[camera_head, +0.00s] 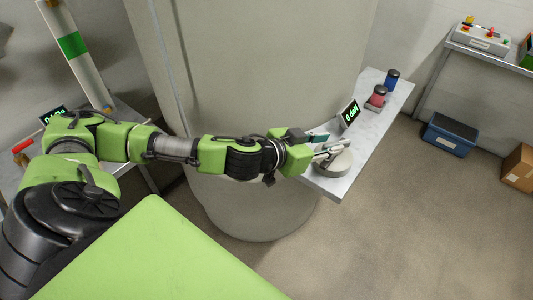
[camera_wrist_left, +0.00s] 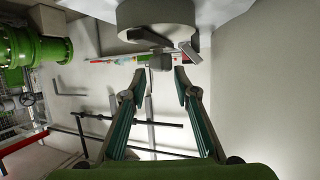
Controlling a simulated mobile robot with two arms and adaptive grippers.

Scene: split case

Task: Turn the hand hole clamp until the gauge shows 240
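The hand hole clamp is a round grey piece (camera_head: 336,164) with a metal bar, at the near end of the grey shelf beside the big column. In the left wrist view its round grey body (camera_wrist_left: 155,13) is at the top, with a bar below it. The gauge (camera_head: 350,114) is a dark display with green characters that read 0 daN. My left gripper (camera_head: 323,146) is at the clamp; its fingers partly cover it. In the left wrist view the gripper (camera_wrist_left: 160,77) is open, with nothing between its fingertips. Whether it touches the clamp, I cannot tell. My right gripper is out of view.
A red item (camera_head: 376,98) and a blue-topped item (camera_head: 392,78) stand farther along the shelf. The big grey column (camera_head: 270,70) stands beside my left arm. A second display (camera_head: 53,114) is at the left. A blue bin (camera_head: 449,134) and a cardboard box (camera_head: 518,168) are on the floor.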

